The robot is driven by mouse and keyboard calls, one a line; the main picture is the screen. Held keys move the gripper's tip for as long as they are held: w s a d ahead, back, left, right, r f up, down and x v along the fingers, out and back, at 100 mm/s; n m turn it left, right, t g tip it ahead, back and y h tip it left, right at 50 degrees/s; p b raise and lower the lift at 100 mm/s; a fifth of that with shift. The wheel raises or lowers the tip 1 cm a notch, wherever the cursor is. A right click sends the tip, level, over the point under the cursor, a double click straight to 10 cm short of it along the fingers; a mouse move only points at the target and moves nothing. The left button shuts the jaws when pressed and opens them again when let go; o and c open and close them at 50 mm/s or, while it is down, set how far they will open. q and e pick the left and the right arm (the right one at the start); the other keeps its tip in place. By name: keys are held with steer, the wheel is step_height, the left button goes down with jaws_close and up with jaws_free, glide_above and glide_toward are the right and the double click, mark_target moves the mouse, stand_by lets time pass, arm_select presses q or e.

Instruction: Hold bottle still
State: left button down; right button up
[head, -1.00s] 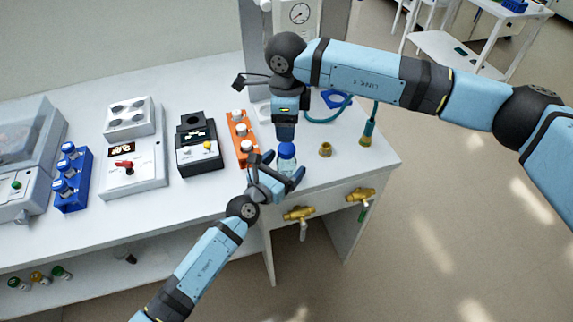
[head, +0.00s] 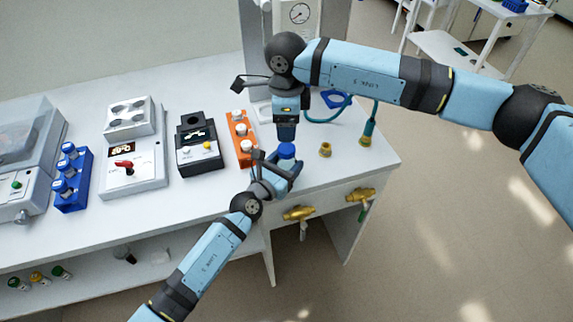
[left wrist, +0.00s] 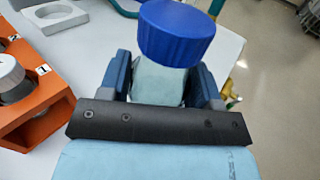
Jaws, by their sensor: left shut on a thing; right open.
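A clear bottle with a blue cap (head: 287,150) stands upright near the front edge of the white bench. It also shows in the left wrist view (left wrist: 176,32), with its pale glass body between the two fingers. My left gripper (head: 283,178) is shut on the bottle's body below the cap. My right gripper (head: 287,132) is open and points down just above and behind the cap. Its fingertips are too small to make out clearly in the head view.
An orange rack (head: 242,138) with white-capped bottles stands close left of the bottle. A small brass fitting (head: 325,150) stands to the right. Brass valves (head: 298,213) stick out from the bench front. A black device (head: 199,147) and a blue rack (head: 72,178) are further left.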

mark_target(286, 148)
steer(key=n, duration=1.2)
steer(key=shift+n, duration=0.4)
steer(key=shift+f, duration=0.1)
steer(key=shift+f, duration=3.9)
